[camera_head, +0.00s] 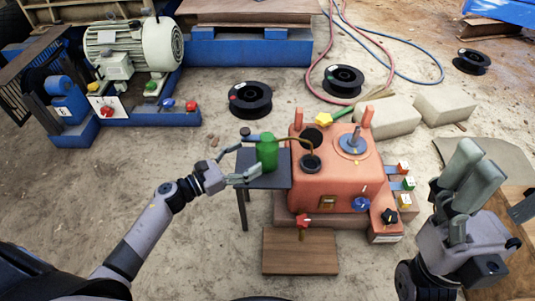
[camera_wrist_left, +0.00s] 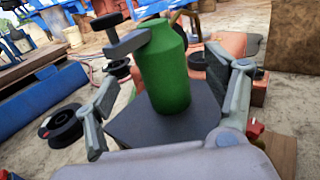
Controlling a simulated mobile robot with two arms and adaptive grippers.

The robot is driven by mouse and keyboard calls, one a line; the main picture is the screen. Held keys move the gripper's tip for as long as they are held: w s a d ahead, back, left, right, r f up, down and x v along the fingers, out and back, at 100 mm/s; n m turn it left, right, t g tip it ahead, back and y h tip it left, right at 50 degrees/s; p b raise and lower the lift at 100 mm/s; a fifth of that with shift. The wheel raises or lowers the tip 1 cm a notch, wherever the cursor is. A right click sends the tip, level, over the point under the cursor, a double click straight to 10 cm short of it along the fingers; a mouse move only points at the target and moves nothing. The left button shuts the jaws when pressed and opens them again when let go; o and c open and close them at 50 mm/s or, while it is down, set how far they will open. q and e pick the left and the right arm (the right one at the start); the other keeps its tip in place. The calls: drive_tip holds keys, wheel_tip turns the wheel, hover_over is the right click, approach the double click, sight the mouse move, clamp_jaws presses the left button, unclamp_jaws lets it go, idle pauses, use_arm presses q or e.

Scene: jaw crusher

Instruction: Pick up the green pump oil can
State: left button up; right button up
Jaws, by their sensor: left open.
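The green pump oil can (camera_head: 266,153) stands upright on a small dark table (camera_head: 268,182) left of the orange machine. In the left wrist view the can (camera_wrist_left: 163,72) stands between the two spread fingers of my left gripper (camera_wrist_left: 170,95), with a visible gap on the right side. In the head view my left gripper (camera_head: 243,165) is open at the can's left side. A thin spout runs from the can toward the machine. My right gripper (camera_head: 462,205) is at the right, away from the can; its fingers point up, and their opening is unclear.
The orange machine (camera_head: 335,180) with knobs and coloured switches stands close to the table's right. A brown board (camera_head: 300,252) lies in front. Black spools (camera_head: 250,99), grey blocks (camera_head: 388,117) and a blue-based motor unit (camera_head: 135,50) lie behind. The floor left of the table is clear.

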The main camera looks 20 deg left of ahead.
sight(257, 152)
use_arm(q)
drive_tip(key=b+x, duration=0.1)
drive_tip(key=x, duration=0.5)
drive_tip(key=shift+w+d+f+b, duration=0.15)
drive_tip(key=shift+w+f+b, duration=0.1)
drive_tip(key=shift+b, duration=0.1)
drive_tip(key=shift+c, duration=0.6)
drive_tip(key=c, duration=1.3)
drive_tip(key=shift+c, duration=0.5)
drive_tip(key=shift+r, duration=0.1)
